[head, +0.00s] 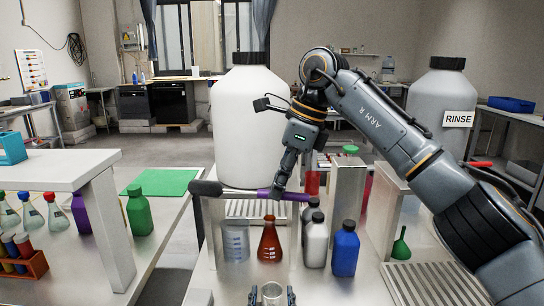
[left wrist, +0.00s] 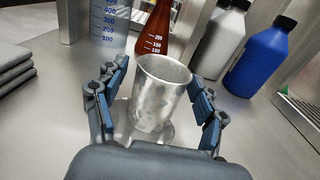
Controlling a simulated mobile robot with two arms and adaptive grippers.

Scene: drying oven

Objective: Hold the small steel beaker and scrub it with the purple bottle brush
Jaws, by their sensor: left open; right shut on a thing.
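The small steel beaker (head: 271,290) stands upright on the steel bench at the bottom of the head view; it is larger in the left wrist view (left wrist: 158,95). My left gripper (head: 272,297) is open, with one finger on each side of the beaker; small gaps show in the left wrist view (left wrist: 156,108). My right gripper (head: 279,188) is shut on the purple handle of the bottle brush (head: 240,191). The brush lies roughly level in the air, its dark bristle head pointing left, well above and behind the beaker.
Behind the beaker stand a clear graduated beaker (head: 236,243), a red-brown flask (head: 270,241), a white bottle (head: 315,242) and a blue bottle (head: 345,250). A green funnel (head: 400,246) is at right. Folded grey cloths (left wrist: 14,66) lie left. Bare bench surrounds the steel beaker.

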